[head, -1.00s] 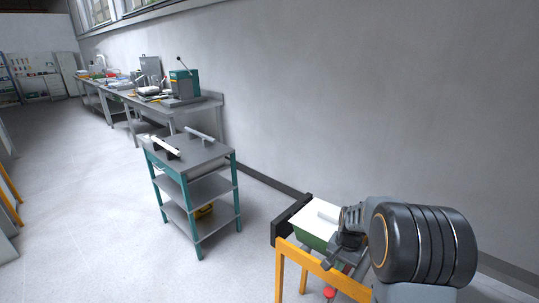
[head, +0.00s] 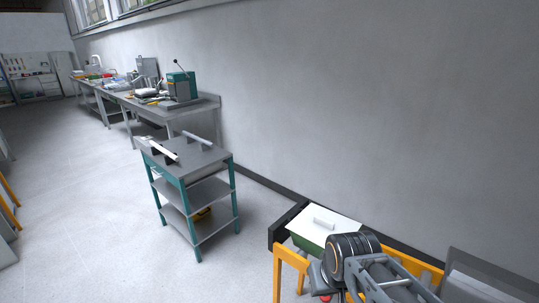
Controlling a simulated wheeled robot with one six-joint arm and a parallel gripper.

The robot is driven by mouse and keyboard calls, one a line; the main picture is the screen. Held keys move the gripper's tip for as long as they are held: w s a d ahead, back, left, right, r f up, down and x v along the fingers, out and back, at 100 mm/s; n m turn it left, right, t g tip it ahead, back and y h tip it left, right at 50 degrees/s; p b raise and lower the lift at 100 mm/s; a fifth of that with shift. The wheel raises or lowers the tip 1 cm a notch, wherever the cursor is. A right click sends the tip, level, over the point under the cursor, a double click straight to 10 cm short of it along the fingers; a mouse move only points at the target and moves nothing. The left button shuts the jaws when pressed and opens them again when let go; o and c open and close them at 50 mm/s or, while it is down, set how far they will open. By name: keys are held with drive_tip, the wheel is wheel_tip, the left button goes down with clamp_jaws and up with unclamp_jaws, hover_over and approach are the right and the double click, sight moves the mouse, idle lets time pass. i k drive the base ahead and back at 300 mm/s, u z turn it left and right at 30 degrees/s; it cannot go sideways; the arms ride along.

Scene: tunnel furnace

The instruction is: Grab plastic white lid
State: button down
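The white lid (head: 326,221) lies on a green box (head: 304,243) at the lower right, with a raised bar handle along its top. The box stands on a yellow-framed stand with a black end piece. My arm reaches in from the lower right, and its dark rounded joint (head: 350,256) covers the near right part of the box. My gripper's fingers cannot be made out; they are hidden behind or below the arm links. Nothing of the lid is seen held.
A teal and grey three-shelf cart (head: 186,172) stands left of the box, with floor between them. A long workbench (head: 170,108) with tools runs along the wall behind. The grey wall (head: 370,110) rises close behind the box.

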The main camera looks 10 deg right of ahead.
sight(315, 223)
drive_tip(key=k, duration=0.55)
drive_tip(key=u, duration=0.75)
drive_tip(key=i, duration=1.9)
drive_tip(key=z, duration=0.5)
